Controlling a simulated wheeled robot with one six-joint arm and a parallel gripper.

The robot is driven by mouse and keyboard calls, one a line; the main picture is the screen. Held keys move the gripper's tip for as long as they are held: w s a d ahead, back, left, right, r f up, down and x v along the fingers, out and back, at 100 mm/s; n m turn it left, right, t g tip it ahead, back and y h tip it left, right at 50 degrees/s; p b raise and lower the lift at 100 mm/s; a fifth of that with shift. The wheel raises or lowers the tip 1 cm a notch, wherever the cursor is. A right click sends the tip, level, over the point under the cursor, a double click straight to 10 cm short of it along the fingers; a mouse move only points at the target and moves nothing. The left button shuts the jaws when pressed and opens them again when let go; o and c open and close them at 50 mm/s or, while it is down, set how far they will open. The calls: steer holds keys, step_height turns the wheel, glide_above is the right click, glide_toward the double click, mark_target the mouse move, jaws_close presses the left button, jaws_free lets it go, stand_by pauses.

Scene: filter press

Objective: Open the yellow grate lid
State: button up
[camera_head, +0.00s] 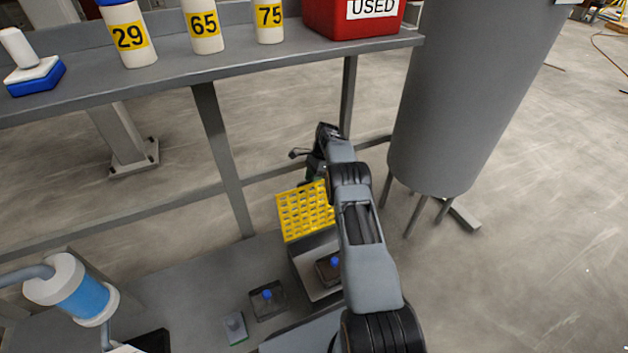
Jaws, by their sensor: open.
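The yellow grate lid (304,211) is a perforated yellow panel near the middle of the view. It sits at the far side of a grey open-topped box (308,260) and looks tilted up from it, with the box interior showing in front. My gripper (307,160) is at the far end of my arm, just beyond and above the lid's upper right edge. Its jaws are open and I see nothing between them. My arm hides the lid's right side and part of the box. I cannot tell whether the gripper touches the lid.
A grey shelf (270,54) crosses the top, bearing numbered bottles (203,27) and a red "USED" bin (352,16). Its post (222,150) stands left of the lid. A large grey cylinder (450,100) stands at the right.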

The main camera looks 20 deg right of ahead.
steer(key=shift+r, duration=0.1)
steer(key=shift+r, duration=0.25)
step_height(320, 180, up, 3)
steer(key=shift+f+p, duration=0.1)
steer(key=shift+p, duration=0.6)
steer(key=s+r+p, duration=0.2)
steer(key=s+r, duration=0.1)
steer(key=s+a+r+p, duration=0.1)
steer(key=r, duration=0.1)
steer(key=shift+s+r, duration=0.2)
steer(key=shift+r, duration=0.05)
steer(key=s+a+r+p, duration=0.1)
steer(key=s+r+p, duration=0.2)
steer(key=s, duration=0.6)
steer(key=shift+s+a+r, duration=0.2)
steer(key=shift+a+r, duration=0.2)
steer(key=shift+r, duration=0.1)
